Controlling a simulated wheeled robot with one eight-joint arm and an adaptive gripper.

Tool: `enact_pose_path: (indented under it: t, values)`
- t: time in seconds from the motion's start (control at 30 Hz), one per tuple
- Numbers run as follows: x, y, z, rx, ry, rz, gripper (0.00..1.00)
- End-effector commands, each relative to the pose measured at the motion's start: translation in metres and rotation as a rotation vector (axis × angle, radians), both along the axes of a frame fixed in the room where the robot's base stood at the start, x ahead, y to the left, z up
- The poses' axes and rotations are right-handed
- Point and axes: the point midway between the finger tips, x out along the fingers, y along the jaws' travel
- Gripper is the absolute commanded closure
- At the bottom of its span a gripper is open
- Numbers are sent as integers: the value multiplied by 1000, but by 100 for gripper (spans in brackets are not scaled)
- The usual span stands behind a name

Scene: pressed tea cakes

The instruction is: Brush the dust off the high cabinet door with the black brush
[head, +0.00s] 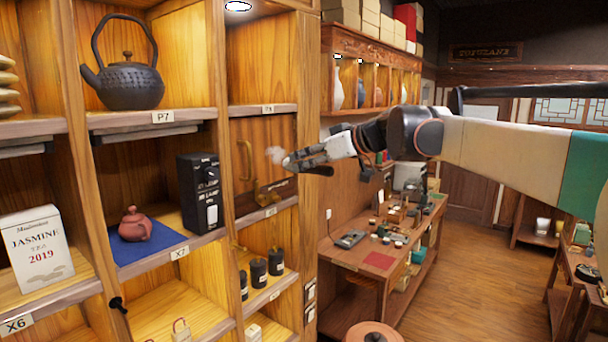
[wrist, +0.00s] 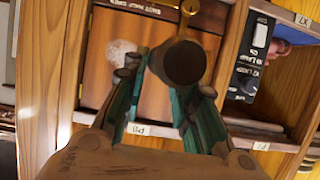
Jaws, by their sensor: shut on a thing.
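The high cabinet door (head: 243,131) is a brown wooden panel with a brass handle (head: 246,160). It appears closed; it also fills the middle of the wrist view (wrist: 165,85). A pale dust patch (head: 274,155) lies on the door and shows in the wrist view (wrist: 122,58) just beside the fingers. My gripper (head: 292,163) is in front of the door's right part, close to the dust. In the wrist view its green-lined fingers (wrist: 168,88) are shut on the black brush (wrist: 186,62), seen end-on. The brush's bristles are hidden, so I cannot tell whether they touch the door.
A shelf left of the door holds a black boxy device (head: 202,192) and a red teapot (head: 134,225). A dark iron kettle (head: 128,85) stands above. Black canisters (head: 258,272) stand below the door. A work table (head: 372,260) stands to the right, with open floor beyond.

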Motion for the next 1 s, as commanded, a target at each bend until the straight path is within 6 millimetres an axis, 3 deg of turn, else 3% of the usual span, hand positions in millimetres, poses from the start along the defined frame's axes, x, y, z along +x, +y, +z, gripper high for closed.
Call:
enact_pose_path:
  t: [0.27, 0.73, 1.0]
  values:
    - [7, 9, 1, 0, 0, 2, 100]
    - [33, 43, 2, 0, 0, 1, 100]
    - [37, 47, 1, 0, 0, 1, 100]
